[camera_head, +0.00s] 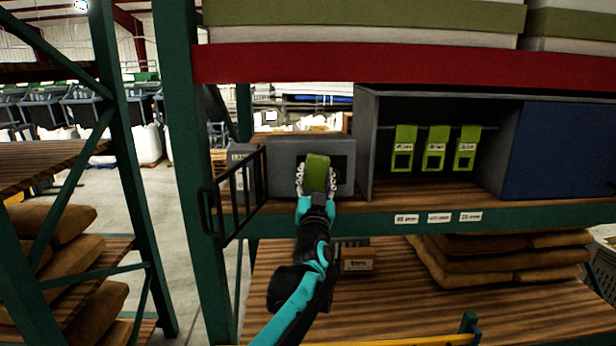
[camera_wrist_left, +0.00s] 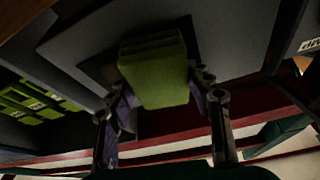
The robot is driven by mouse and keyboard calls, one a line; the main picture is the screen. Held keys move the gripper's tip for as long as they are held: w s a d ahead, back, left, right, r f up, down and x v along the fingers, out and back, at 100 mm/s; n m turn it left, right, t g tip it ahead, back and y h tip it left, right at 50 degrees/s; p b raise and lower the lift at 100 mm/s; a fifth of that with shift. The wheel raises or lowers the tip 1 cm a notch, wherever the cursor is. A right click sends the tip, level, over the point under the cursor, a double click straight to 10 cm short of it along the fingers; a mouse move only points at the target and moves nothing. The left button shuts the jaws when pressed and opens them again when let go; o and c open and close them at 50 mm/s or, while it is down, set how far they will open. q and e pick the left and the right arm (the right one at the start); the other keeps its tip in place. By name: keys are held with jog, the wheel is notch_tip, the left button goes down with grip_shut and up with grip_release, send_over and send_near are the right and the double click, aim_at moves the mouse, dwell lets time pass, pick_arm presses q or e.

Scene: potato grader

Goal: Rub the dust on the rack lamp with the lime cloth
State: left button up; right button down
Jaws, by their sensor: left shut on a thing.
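My left gripper (camera_head: 316,182) is shut on a lime cloth (camera_head: 317,171), a thick folded pad. In the left wrist view the cloth (camera_wrist_left: 155,72) sits between the two fingers (camera_wrist_left: 160,98). It is held in front of a grey box (camera_head: 283,150) on the rack shelf, which has a darker panel on its front and seems to be the rack lamp. The cloth covers the middle of that panel. I cannot tell whether it touches the panel, and no dust can be made out. The grey front also shows in the left wrist view (camera_wrist_left: 225,35). My right gripper is not in view.
A black-framed open door or guard (camera_head: 232,200) stands left of the box. To the right, a grey cabinet (camera_head: 366,140) holds several lime tags (camera_head: 436,148) on a rail. A green upright (camera_head: 186,150) is at the left. Brown sacks (camera_head: 500,255) lie on the lower shelf.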

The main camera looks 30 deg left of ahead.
aim_at(343, 166)
pick_arm(q)
jog(key=shift+w+d, duration=0.6)
jog(key=shift+d, duration=0.35)
jog(key=shift+w+d, duration=0.6)
jog(key=shift+d, duration=0.3)
jog(key=shift+w+d+b, duration=0.15)
jog(key=shift+w+d, duration=0.25)
jog(key=shift+d, duration=0.2)
jog(key=shift+w+d+b, duration=0.15)
jog(key=shift+w+d, duration=0.2)
jog(key=shift+d, duration=0.25)
jog(key=shift+s+a+r, duration=0.1)
jog(key=shift+s+a, duration=0.3)
jog(key=shift+a, duration=0.3)
jog(key=shift+s+a+f, duration=0.1)
jog(key=shift+s+a, duration=0.35)
jog(key=shift+a, duration=0.25)
jog(key=shift+s+a+r, duration=0.1)
jog(key=shift+s+a, duration=0.3)
jog(key=shift+a, duration=0.3)
jog(key=shift+s+a, duration=0.55)
jog(key=shift+a, duration=0.3)
jog(key=shift+s+a, duration=0.5)
jog(key=shift+a, duration=0.35)
jog(key=shift+s+a, duration=0.55)
jog(key=shift+a, duration=0.3)
jog(key=shift+d, duration=0.1)
